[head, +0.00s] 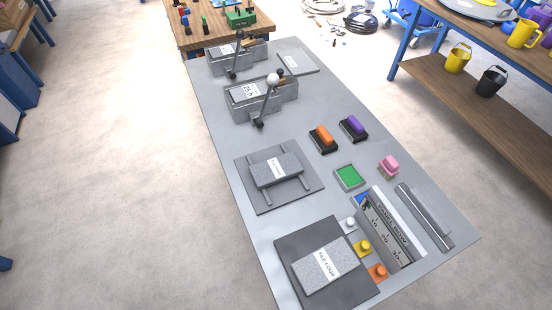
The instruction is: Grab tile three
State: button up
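A grey speckled tile labelled "TILE FOUR" (309,276) lies on a dark square plate (291,241) at the near end of the grey table. A second grey tile (262,178) rests across two rails on another dark plate (304,152) farther up the table. Its white label is too small to read, so I cannot tell whether it is tile three. No tile is legibly marked three. My gripper is not in view.
Two grey lever devices (241,112) (219,69) stand on the far part of the table (215,125). Orange (323,133), purple (352,124) and pink (390,161) handled blocks, a green pad (349,177), a labelled grey box (388,229) and several knobs sit right.

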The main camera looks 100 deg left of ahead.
aim_at(270, 171)
jog(key=k+u, duration=0.1)
jog(key=u, duration=1.7)
jog(key=l+u, duration=0.3)
jog(key=k+l+u, duration=0.3)
jog(key=l, duration=0.2)
jog(key=l+u, duration=0.3)
jog(key=i+l, duration=0.25)
jog(key=k, duration=0.15)
jog(key=j+z, duration=0.2)
jog(key=j, duration=0.65)
